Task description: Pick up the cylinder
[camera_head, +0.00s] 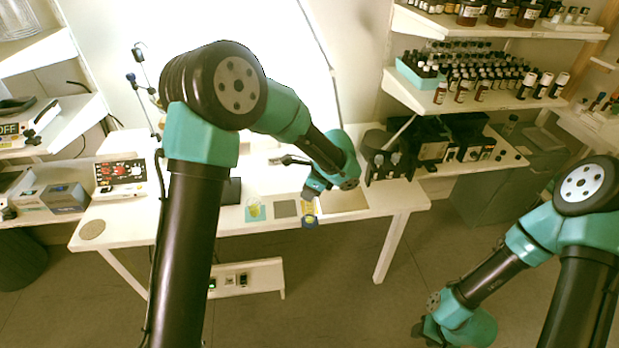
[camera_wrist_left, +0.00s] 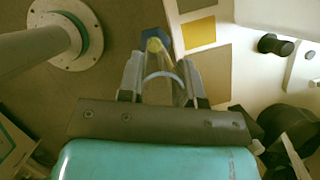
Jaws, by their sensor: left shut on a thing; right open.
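The cylinder (camera_head: 309,213) is a clear, narrow measuring cylinder with yellow at its lower end and a blue base. It also shows in the left wrist view, where its blue base (camera_wrist_left: 153,37) points away from the camera. My left gripper (camera_head: 312,200) is shut on it; in the left wrist view the two fingers (camera_wrist_left: 160,78) stand on either side of its clear wall. The base appears against the floor just off the table's front edge, not resting on the top. My right gripper (camera_head: 420,330) hangs low at the lower right, open, away from the table.
Dark equipment (camera_head: 385,155) stands at the right; shelves of bottles (camera_head: 475,80) are above.

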